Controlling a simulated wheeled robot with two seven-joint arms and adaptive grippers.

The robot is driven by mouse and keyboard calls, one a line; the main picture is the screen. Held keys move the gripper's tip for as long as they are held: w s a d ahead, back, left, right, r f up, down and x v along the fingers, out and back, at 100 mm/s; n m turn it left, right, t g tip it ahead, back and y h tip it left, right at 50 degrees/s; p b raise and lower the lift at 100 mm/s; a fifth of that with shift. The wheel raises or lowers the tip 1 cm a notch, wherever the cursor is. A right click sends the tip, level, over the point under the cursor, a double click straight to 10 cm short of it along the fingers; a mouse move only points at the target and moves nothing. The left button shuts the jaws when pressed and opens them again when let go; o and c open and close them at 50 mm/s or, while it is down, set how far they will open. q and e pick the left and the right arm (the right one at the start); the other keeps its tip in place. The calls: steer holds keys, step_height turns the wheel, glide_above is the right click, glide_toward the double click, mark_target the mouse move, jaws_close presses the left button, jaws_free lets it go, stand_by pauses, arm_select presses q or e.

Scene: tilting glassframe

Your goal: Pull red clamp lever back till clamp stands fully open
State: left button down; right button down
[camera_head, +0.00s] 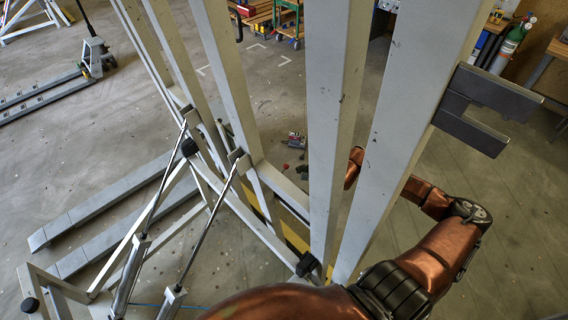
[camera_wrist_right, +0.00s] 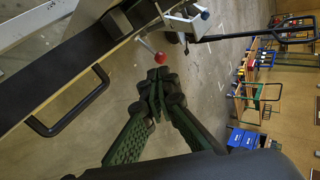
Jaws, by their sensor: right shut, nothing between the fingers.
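The red clamp lever shows in the right wrist view as a red ball knob (camera_wrist_right: 160,57) on a short thin pale rod. In the head view a small grey and red part (camera_head: 294,140), probably the clamp, shows between the posts. My right arm passes behind a post there. My left gripper is out of view.
Tall grey posts (camera_head: 338,100) of the tilting frame stand close ahead. A black handle (camera_wrist_right: 75,110) sits on the dark beam. A grey bracket (camera_head: 480,105) juts out at right. A pallet jack (camera_head: 92,55) stands far left.

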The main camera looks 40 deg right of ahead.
steer(key=d+p+x, duration=0.1)
steer(key=p+x, duration=0.2)
steer(key=x, duration=1)
steer(key=shift+d+f+g+h, duration=0.3)
steer(key=shift+d+f+g, duration=0.05)
steer(key=shift+f+g, duration=0.1)
steer(key=shift+s, duration=0.15)
